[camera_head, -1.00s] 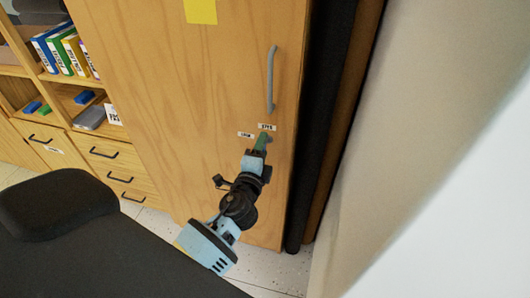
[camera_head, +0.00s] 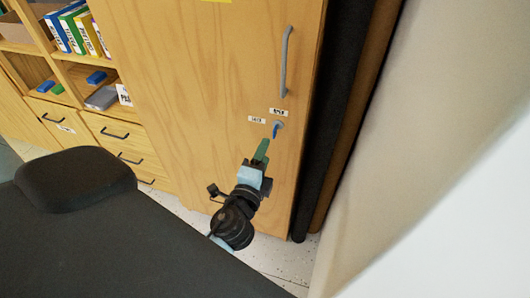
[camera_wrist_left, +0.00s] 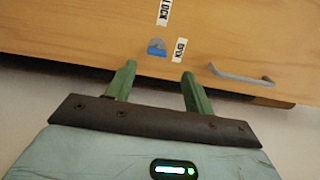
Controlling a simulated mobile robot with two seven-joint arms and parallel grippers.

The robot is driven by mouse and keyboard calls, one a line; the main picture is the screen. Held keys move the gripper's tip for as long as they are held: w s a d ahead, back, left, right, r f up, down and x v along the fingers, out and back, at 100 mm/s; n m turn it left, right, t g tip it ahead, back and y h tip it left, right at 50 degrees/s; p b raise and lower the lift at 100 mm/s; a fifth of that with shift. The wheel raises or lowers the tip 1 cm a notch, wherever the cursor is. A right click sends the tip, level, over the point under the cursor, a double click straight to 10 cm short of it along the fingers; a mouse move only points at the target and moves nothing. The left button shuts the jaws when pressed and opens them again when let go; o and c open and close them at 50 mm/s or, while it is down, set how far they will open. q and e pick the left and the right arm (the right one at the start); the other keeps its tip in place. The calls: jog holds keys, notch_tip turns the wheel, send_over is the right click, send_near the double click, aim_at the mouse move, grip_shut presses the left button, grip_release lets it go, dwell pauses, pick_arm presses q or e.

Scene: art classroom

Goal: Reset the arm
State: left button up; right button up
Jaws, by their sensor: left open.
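My left gripper (camera_head: 262,150) is in front of the wooden cabinet door (camera_head: 215,80), just below and left of a small blue key (camera_head: 276,130) in a round lock. In the left wrist view my left gripper (camera_wrist_left: 157,82) shows two green fingers spread apart with nothing between them. The blue key (camera_wrist_left: 157,48) lies beyond the fingertips there, apart from them. My right gripper is not in view.
A grey door handle (camera_head: 286,62) stands above the lock, with small white labels (camera_head: 257,120) beside the lock. Shelves with binders (camera_head: 75,30) and drawers (camera_head: 125,135) are at left. A dark panel (camera_head: 335,125) and a pale wall (camera_head: 430,100) are at right.

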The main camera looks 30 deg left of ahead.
pick_arm(q)
jog(key=shift+a, duration=0.1)
jog(key=s+d+f+n+g+h+p, duration=0.1)
jog(key=s+f+n+g+h+p, duration=0.1)
jog(key=s, duration=0.8)
jog(key=s+d+f+n+g+h+p, duration=0.2)
jog(key=s+f+n+g, duration=0.2)
jog(key=s+f+n, duration=0.3)
jog(key=s+d+f+n+g+h+p, duration=0.2)
jog(key=s+f+n, duration=0.2)
jog(key=s, duration=0.9)
notch_tip(320, 180, down, 3)
jog(key=shift+s+d+f+g+h+p, duration=0.1)
jog(key=shift+s+d+g+h+p, duration=0.2)
jog(key=shift+g+p, duration=0.1)
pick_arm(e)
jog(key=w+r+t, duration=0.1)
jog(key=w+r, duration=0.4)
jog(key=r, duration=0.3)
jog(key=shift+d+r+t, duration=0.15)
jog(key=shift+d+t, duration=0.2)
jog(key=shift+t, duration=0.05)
